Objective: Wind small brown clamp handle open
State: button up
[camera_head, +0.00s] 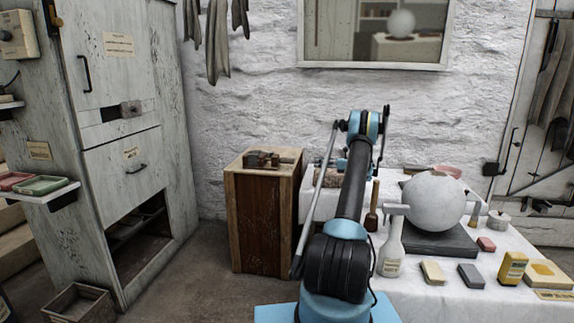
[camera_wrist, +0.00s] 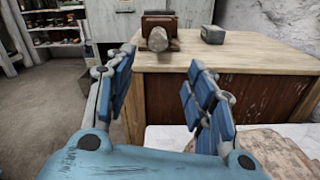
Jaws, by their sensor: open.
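A small brown clamp (camera_wrist: 161,22) stands on the wooden top of a cabinet (camera_wrist: 245,50) in the wrist view, near the far edge. A pale rounded handle or knob (camera_wrist: 160,40) faces me at its front. In the head view the clamp (camera_head: 258,160) is small and dark on the cabinet (camera_head: 233,190), left of my arm. My gripper (camera_wrist: 160,74) is open and empty in the wrist view, its blue-padded fingers spread on this side of the cabinet, apart from the clamp. In the head view my arm hides the gripper.
A small grey block (camera_wrist: 213,35) sits right of the clamp. A white-clothed table (camera_head: 430,290) right of the cabinet holds a large white sphere (camera_head: 437,203), a spray bottle (camera_head: 391,250) and several blocks. A tall grey cupboard (camera_head: 120,150) stands left, with open floor between.

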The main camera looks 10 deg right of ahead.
send_near(279, 160)
jog(key=w+a, duration=0.1)
jog(key=a, duration=0.2)
jog(key=w+a, duration=0.1)
jog(key=shift+w+a+f, duration=0.2)
jog(key=shift+w+f, duration=0.05)
jog(key=shift+w, duration=0.05)
jog(key=c, duration=1.1)
